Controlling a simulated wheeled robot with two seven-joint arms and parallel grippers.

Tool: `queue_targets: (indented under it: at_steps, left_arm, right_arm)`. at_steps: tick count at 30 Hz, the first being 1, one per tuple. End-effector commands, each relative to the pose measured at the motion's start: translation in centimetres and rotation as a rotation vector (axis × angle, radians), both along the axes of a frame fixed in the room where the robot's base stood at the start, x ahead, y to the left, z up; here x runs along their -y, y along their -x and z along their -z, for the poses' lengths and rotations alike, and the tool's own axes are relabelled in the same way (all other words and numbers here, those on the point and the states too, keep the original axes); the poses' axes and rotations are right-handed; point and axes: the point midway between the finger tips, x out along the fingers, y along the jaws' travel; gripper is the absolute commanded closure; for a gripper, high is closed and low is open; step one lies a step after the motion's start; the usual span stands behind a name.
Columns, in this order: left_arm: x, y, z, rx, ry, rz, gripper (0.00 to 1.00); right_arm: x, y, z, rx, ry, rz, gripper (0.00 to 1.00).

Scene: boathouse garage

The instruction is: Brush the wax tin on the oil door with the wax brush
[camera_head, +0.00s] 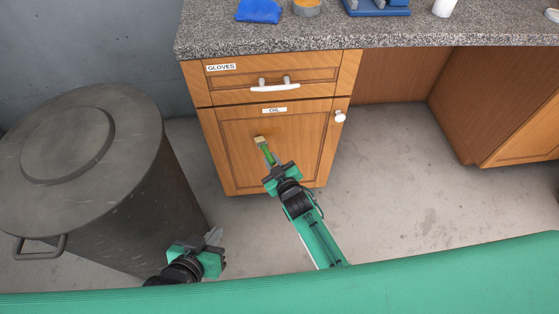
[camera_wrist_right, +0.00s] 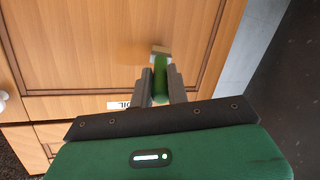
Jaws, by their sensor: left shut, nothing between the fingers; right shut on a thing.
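The wax brush has a green handle (camera_head: 268,155) and a pale tan head (camera_head: 260,140). My right gripper (camera_head: 275,169) is shut on the handle. In the right wrist view the brush (camera_wrist_right: 161,88) stands between the fingers, its head at or very near the door; contact is unclear. The oil door (camera_head: 228,150) is wooden, closed, labelled "OIL", with a white knob (camera_head: 340,116). A blurred darker orange patch (camera_wrist_right: 134,52) shows beside the brush head. A grey tin with orange contents (camera_head: 306,8), likely the wax tin, stands on the counter. My left gripper (camera_head: 216,238) is shut and empty.
A large dark lidded drum (camera_head: 90,180) stands left of the cabinet, close to my left gripper. Above the oil door is a closed "GLOVES" drawer (camera_head: 235,86). The granite counter (camera_head: 380,32) holds a blue cloth (camera_head: 258,11). The floor right of the door is clear.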

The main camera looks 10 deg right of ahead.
Motion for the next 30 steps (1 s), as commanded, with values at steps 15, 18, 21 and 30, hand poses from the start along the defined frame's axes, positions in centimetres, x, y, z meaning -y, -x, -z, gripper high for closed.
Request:
queue_targets:
  at_steps: [15,18,21,30]
  left_arm:
    - [0.0,0.0,-1.8,0.000,0.000,0.000,1.00]
    - [0.0,0.0,-2.1,0.000,0.000,0.000,1.00]
    - [0.0,0.0,-2.6,0.000,0.000,0.000,1.00]
    - [0.0,0.0,-3.3,0.000,0.000,0.000,1.00]
  right_arm:
    - [0.1,0.1,-1.5,0.002,0.002,0.000,1.00]
    - [0.8,0.1,-1.5,0.001,0.001,0.001,1.00]
    - [1.8,0.1,-1.6,0.000,0.003,0.001,1.00]
    - [3.8,0.0,-1.5,0.002,0.001,0.000,1.00]
